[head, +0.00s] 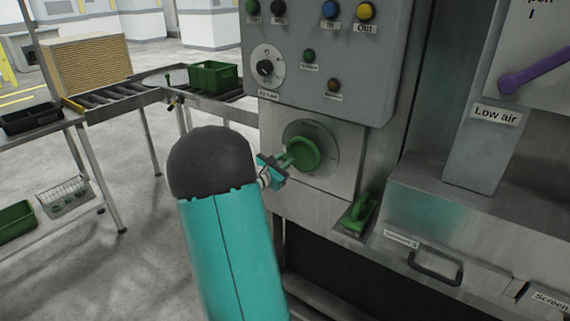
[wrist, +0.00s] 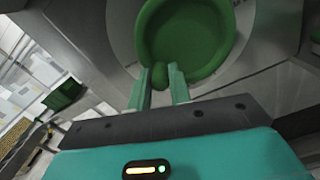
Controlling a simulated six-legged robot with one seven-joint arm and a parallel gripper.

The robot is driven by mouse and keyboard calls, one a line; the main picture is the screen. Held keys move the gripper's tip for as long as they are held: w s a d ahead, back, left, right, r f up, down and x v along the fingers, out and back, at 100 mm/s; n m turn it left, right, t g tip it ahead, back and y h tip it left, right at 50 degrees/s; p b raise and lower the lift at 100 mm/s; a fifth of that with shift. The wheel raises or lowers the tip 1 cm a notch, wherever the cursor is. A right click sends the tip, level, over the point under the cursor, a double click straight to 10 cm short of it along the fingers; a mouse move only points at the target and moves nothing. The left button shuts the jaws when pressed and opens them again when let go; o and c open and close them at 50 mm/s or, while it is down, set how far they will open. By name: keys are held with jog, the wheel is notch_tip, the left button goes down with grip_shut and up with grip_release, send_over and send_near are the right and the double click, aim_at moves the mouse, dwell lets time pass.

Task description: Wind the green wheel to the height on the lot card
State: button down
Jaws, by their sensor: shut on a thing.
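The green wheel (head: 304,154) sits on a round grey dial plate (head: 326,136) on the machine's front. In the wrist view the wheel (wrist: 190,40) is a green dish with a small knob (wrist: 160,74) at its lower left rim. My gripper (head: 281,161) is at the wheel's left side in the head view. In the wrist view its two fingers (wrist: 160,82) stand on either side of the knob and are shut on it. The marks on the dial plate are too small to read. I cannot make out a lot card in either view.
Above the wheel is a grey control panel (head: 385,60) with several coloured buttons and a black rotary knob (head: 266,68). A green handle (head: 358,214) juts out below right. A purple lever (head: 535,70) is at the right. A roller conveyor (head: 140,93) with a green crate (head: 213,76) stands at the left.

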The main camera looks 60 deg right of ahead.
jog(key=shift+w+r+m, duration=0.2)
jog(key=shift+r+m, duration=0.6)
jog(key=shift+m, duration=0.7)
jog(key=c, duration=1.3)
grip_release()
jog(key=shift+s+f, duration=0.1)
jog(key=w+a, duration=0.2)
jog(key=a, duration=1.1)
jog(key=shift+a, duration=0.3)
jog(key=shift+w, duration=0.1)
